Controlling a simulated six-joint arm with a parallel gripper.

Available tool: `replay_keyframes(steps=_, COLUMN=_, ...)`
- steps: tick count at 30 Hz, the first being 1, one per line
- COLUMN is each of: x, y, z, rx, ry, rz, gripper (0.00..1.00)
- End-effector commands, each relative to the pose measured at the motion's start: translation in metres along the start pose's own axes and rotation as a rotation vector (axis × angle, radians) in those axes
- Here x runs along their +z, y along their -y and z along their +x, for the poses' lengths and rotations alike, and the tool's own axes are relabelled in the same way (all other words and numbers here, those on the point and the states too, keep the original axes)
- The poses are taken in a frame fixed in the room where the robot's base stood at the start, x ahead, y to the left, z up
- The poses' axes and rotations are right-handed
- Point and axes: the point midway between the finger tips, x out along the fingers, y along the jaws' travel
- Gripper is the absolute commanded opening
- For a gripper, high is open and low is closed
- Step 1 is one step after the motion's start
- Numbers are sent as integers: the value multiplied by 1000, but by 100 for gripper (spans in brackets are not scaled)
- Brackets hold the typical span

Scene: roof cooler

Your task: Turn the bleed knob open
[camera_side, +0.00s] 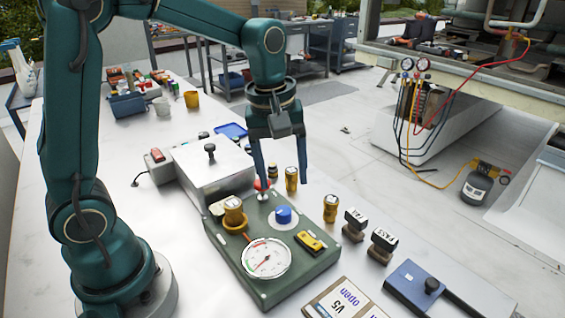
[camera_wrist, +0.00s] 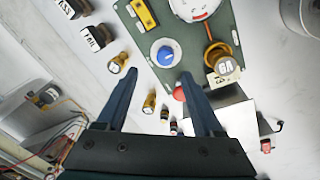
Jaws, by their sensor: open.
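The blue round knob (camera_side: 283,215), which I take to be the bleed knob, sits on a pale round plate on the green panel (camera_side: 300,277). In the wrist view the blue knob (camera_wrist: 165,56) shows a white mark on its top and lies just beyond the fingertips, near the middle. My gripper (camera_side: 282,184) is open and empty, pointing down above the back part of the panel. The fingers also show in the wrist view (camera_wrist: 158,75), apart, with nothing between them. They look clear of the knob; the exact height above it is hard to tell.
The panel also carries a white gauge (camera_side: 266,259), a yellow block (camera_side: 311,241) and a brass fitting (camera_side: 234,213). A red button (camera_wrist: 180,93) is near one finger. A grey box (camera_side: 212,172) is behind.

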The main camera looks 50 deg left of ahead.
Motion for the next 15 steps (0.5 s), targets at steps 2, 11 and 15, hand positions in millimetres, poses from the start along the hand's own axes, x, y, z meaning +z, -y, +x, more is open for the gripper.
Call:
replay_keyframes(steps=2, x=-2, y=0, z=14, rx=-33, ry=26, rz=-6, gripper=69)
replay_keyframes(steps=11, x=0, y=6, z=44, rx=-76, ry=58, rz=-11, gripper=69)
replay_keyframes(steps=15, x=1, y=8, z=62, rx=-77, ry=58, rz=-10, gripper=69)
